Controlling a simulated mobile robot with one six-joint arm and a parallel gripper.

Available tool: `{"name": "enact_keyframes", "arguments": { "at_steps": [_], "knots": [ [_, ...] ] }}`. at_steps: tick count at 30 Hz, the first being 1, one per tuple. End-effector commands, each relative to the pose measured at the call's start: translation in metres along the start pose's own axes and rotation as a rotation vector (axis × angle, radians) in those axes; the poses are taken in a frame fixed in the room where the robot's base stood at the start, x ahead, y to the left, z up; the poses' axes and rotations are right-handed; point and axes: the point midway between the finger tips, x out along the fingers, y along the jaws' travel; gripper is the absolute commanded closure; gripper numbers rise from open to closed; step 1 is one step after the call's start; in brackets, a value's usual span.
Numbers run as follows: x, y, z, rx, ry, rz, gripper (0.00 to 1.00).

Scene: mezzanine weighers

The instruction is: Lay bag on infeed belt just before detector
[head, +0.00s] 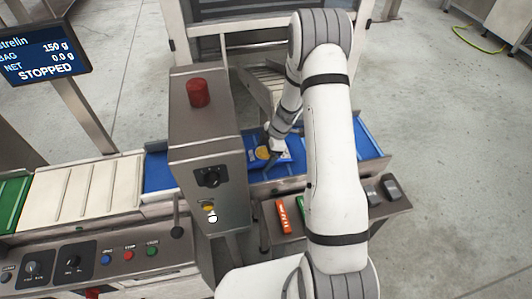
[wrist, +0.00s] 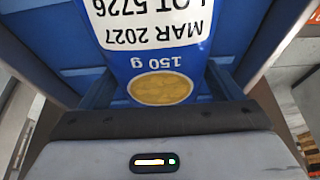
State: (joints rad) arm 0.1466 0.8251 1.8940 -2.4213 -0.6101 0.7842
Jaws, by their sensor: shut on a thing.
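The bag (head: 264,153) is blue with a yellow picture; in the wrist view the bag (wrist: 150,62) shows a white label, "150 g" and an oval picture. My gripper (head: 274,148) is shut on it, with the fingertips mostly hidden. The bag is over the blue infeed belt (head: 368,142), close to the right side of the grey detector (head: 208,142). I cannot tell whether its underside touches the belt. Blue belt (wrist: 30,45) also shows around the bag in the wrist view.
A red beacon (head: 198,92) tops the detector. A screen (head: 42,52) reads STOPPED. A cream belt (head: 85,188) and a green one (head: 12,200) lie to the left. Small coloured items, including an orange one (head: 283,216), lie in front of the infeed belt. My arm hides part of the belt.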

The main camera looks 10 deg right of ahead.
Motion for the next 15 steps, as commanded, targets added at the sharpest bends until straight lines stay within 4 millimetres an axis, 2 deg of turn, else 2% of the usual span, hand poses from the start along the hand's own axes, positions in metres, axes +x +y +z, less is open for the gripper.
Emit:
{"name": "enact_keyframes", "arguments": {
  "at_steps": [5,6,11,15],
  "knots": [
    [0.0010,-0.0002,0.0010,0.001,0.000,0.000,0.40],
    [0.0019,-0.0002,0.0014,0.001,0.000,0.000,0.13],
    [0.0016,-0.0001,0.0015,0.001,0.000,0.000,0.00],
    [0.0015,-0.0002,0.0017,0.002,0.000,0.000,0.00]
  ]
}}
